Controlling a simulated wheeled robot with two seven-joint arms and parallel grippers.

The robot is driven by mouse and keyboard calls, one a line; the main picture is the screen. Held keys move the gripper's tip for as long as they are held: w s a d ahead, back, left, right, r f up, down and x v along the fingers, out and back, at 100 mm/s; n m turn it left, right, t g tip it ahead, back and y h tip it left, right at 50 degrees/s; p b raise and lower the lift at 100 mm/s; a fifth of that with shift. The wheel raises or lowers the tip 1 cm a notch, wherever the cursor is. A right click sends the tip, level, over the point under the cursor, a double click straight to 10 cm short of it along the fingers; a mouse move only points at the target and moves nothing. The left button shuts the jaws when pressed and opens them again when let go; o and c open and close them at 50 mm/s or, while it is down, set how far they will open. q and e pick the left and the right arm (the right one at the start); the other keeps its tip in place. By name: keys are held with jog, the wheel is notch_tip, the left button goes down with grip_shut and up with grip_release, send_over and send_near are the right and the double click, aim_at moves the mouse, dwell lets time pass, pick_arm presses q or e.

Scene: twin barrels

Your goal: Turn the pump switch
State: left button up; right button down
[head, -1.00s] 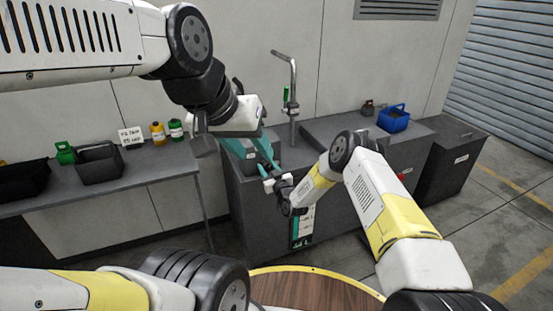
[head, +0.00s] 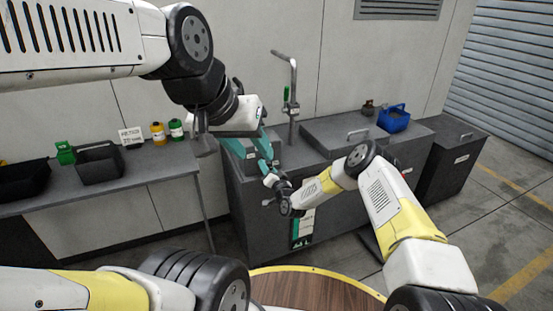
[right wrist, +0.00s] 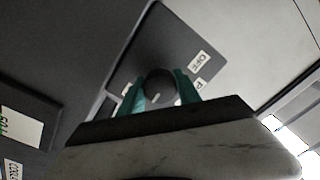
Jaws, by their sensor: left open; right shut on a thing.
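The pump switch is a dark round knob (right wrist: 158,88) on a grey plate (right wrist: 165,45) in the right wrist view. A label reading OFF and a second, partly covered label sit beside it. My right gripper (right wrist: 156,80) has its teal fingers on both sides of the knob and is shut on it. In the head view, the right arm's wrist is low in front of the grey cabinet, and the knob cannot be made out there. My left gripper (head: 256,157) is open and empty, pointing down in front of the cabinet, just above the right wrist.
The grey cabinet (head: 345,195) carries a tap (head: 292,85), a lidded section and a blue basket (head: 393,118). A side table (head: 150,165) at left holds dark bins, a sign and bottles. Both arms are close together at the cabinet front.

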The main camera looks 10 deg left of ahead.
jog(key=shift+f+m, duration=0.1)
jog(key=shift+m, duration=0.4)
jog(key=c, duration=0.9)
grip_release()
jog(key=shift+o, duration=0.2)
jog(key=v, duration=0.7)
jog(key=shift+s+d, duration=0.2)
jog(key=shift+s, duration=0.15)
